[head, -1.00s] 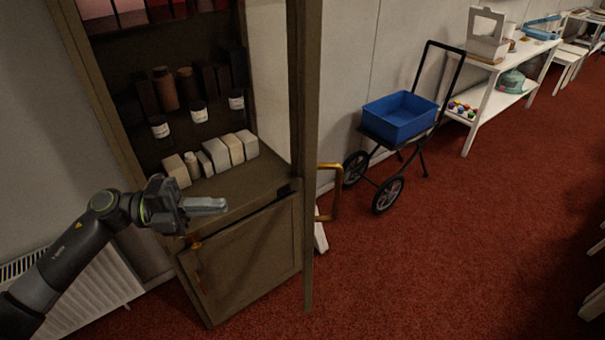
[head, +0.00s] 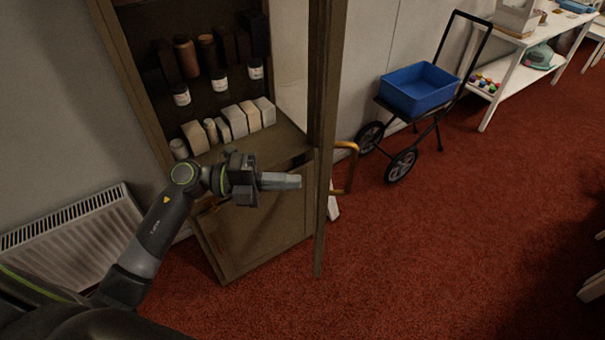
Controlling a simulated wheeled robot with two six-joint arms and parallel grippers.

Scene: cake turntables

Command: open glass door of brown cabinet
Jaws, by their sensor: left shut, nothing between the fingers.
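The brown cabinet (head: 262,228) stands against the wall, its upper part open to view with bottles, jars and boxes on the shelves. Its door (head: 325,120) is swung well out from the cabinet and is seen nearly edge-on. A brass handle (head: 352,168) sits on the door's right face. My left gripper (head: 298,181) is shut and empty, pointing right. In the picture it lies in front of the lower cabinet, a little left of the door's edge and on the side away from the handle. Contact with the door does not show. My right gripper is not in view.
A black cart (head: 402,163) with a blue bin (head: 418,88) stands right of the door. A radiator (head: 75,235) is at the left wall. A white shelf table (head: 515,70) stands at the back right. Red carpet on the right is largely clear.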

